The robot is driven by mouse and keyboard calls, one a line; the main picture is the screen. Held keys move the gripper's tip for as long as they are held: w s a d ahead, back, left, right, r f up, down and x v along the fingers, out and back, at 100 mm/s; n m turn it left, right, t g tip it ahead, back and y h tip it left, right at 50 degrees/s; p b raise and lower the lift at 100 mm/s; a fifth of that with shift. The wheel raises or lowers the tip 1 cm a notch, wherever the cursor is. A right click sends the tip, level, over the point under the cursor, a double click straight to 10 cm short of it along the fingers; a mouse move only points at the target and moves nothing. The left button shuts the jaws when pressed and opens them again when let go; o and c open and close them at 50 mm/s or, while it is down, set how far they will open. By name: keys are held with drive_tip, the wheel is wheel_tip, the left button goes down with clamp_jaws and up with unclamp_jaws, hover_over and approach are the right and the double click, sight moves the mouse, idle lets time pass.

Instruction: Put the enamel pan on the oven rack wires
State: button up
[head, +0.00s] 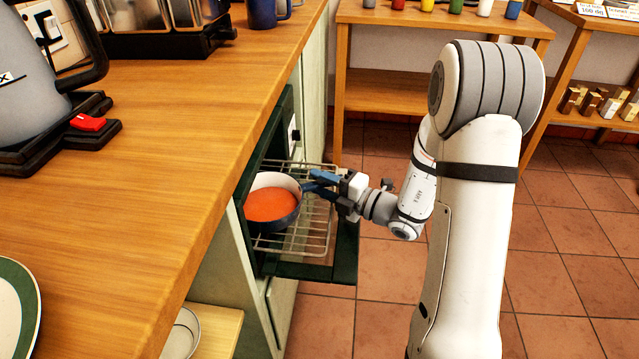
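The enamel pan (271,205) is dark blue outside with a pale inner wall and an orange-red filling or inside. It is level, over the left part of the oven rack wires (312,232) at the oven opening. I cannot tell whether its base touches the wires or is slightly above them. Its blue handle (318,181) points right, toward my arm. My gripper (338,188) is at the handle's outer end and appears shut on it. The fingertips are small and partly hidden.
The dark green oven door (308,272) is folded down under the pulled-out rack. The wooden counter (150,160) overhangs the oven at left. A plate (15,310) and a kettle-like appliance (50,80) stand on it. Wooden shelves (390,92) stand at the back. The tiled floor (385,280) is clear.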

drive_tip(key=p+v, duration=0.3)
drive_tip(key=v, duration=0.8)
drive_tip(key=s+a+r+n+g+h, duration=0.2)
drive_tip(key=s+n+g+h, duration=0.2)
drive_tip(key=s+n+g, duration=0.75)
drive_tip(key=s+a+r+n+g+h, duration=0.15)
drive_tip(key=s+a+n+h, duration=0.35)
drive_tip(key=n, duration=1.4)
drive_tip(key=d+r+n+t+h, duration=0.3)
drive_tip(key=d+n+h, duration=0.2)
drive_tip(key=d+n, duration=0.3)
drive_tip(key=shift+d+r+n+t+h, duration=0.25)
drive_tip(key=shift+n+t+h, duration=0.15)
drive_tip(key=shift+n, duration=1.85)
drive_tip(key=shift+r, duration=0.1)
